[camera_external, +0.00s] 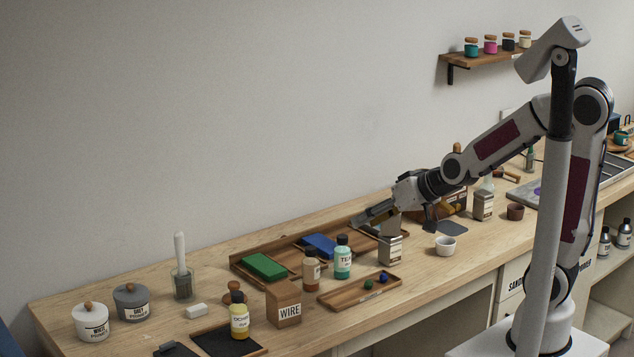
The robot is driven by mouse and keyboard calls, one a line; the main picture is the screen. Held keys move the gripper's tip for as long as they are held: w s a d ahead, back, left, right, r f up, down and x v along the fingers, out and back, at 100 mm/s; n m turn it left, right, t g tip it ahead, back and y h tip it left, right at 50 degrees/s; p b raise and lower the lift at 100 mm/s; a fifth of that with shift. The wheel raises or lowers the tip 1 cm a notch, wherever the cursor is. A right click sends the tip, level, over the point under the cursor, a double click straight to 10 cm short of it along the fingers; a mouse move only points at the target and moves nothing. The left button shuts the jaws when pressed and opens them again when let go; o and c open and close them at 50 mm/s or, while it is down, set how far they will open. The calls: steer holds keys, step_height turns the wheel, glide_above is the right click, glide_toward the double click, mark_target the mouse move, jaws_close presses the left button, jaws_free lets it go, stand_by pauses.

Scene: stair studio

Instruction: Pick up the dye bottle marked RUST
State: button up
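A bottle with rust-brown contents and a dark cap (311,274) stands upright on the bench, left of a teal bottle (343,263). Its pale label is too small to read. A yellow bottle marked OCHRE (239,322) stands further left and nearer the front. My gripper (362,219) is above the bench, to the right of and beyond the brown bottle, pointing left and slightly down. It is apart from all three bottles. I cannot make out the gap between its fingers.
A WIRE box (289,312) stands just in front of the brown bottle. A wooden tray with small pieces (338,298) lies to its right. Behind are green (264,266) and blue blocks (319,245). A metal tin (390,250) stands below my gripper.

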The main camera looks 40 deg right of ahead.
mark_target(313, 250)
steer(key=w+a+f+t+h, duration=0.1)
steer(key=a+f+t, duration=0.1)
steer(key=a+f, duration=0.1)
steer(key=w+a+f+t+h, duration=0.1)
steer(key=a+f+t, duration=0.1)
steer(key=a, duration=0.1)
steer(key=w+a+f+t+h, duration=0.1)
steer(key=a+f+t, duration=0.2)
steer(key=shift+w+a+f, duration=0.2)
steer(key=shift+a+f, duration=0.05)
steer(key=shift+f, duration=0.05)
steer(key=shift+s+a+r+t+h, duration=0.1)
steer(key=shift+s+a+t+h, duration=0.15)
steer(key=shift+s+t, duration=0.3)
stand_by(0.4)
steer(key=shift+w, duration=1.25)
steer(key=shift+w+d, duration=0.1)
